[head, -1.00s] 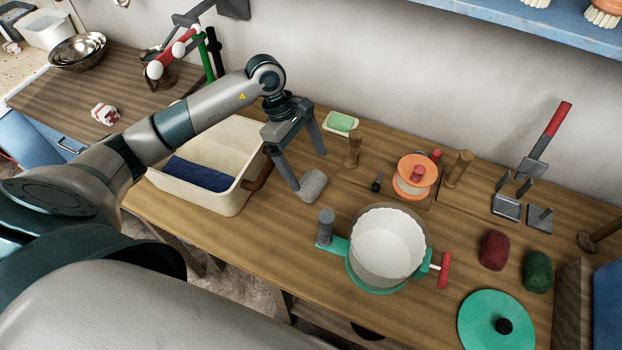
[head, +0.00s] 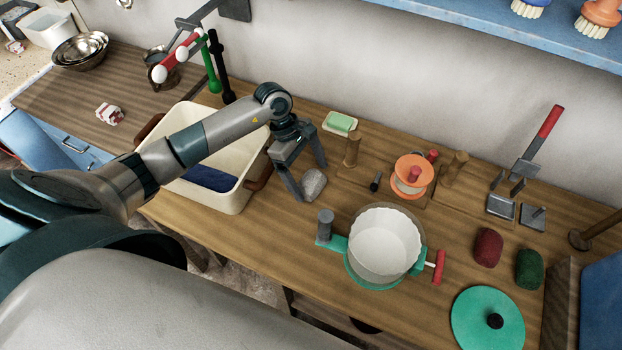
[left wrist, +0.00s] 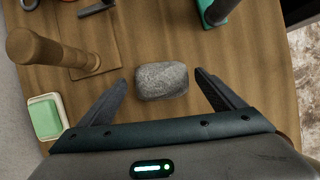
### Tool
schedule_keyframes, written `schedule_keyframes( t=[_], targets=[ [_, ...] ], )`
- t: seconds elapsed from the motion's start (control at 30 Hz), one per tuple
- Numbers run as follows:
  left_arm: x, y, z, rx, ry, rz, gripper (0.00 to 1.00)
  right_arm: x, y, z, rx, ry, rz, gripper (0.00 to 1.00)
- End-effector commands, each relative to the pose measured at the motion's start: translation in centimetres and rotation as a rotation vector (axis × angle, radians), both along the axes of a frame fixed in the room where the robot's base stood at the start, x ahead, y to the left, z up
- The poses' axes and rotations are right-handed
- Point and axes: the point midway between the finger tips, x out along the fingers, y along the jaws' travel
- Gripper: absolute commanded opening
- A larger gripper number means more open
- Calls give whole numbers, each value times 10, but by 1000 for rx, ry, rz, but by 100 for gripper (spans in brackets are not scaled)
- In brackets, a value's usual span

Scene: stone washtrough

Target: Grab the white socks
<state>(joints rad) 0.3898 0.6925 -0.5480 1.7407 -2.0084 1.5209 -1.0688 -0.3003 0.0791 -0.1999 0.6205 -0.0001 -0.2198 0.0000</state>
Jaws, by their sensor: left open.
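A pale grey, speckled rolled bundle (head: 314,186), which looks like the white socks, lies on the wooden worktop right of the cream basin. My left gripper (head: 310,181) is open with its fingers pointing down around the bundle. In the left wrist view the bundle (left wrist: 161,81) lies between the open fingers, with a gap to each side. A dark red bundle (head: 488,247) and a dark green bundle (head: 529,268) lie at the right. My right gripper is not in view.
The cream basin (head: 232,199) stands left of the bundle. A green-based pot with a white liner (head: 385,243) stands to the front right. A soap dish (head: 340,122), a wooden post (head: 351,151) and an orange spool (head: 413,170) are nearby. A green lid (head: 473,320) lies front right.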

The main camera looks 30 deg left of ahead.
Motion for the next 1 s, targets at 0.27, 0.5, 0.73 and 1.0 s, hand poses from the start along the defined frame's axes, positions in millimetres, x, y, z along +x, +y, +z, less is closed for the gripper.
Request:
schedule_keyframes(
  t=[0.27,0.5,0.73,1.0],
  targets=[
    [0,-6,-14,0,-1,-1,88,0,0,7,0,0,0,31],
    [0,-6,-13,0,-1,-1,88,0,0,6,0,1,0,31],
    [0,-6,-13,0,-1,-1,67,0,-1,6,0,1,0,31],
    [0,-6,-13,0,-1,-1,41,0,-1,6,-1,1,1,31]
  ],
)
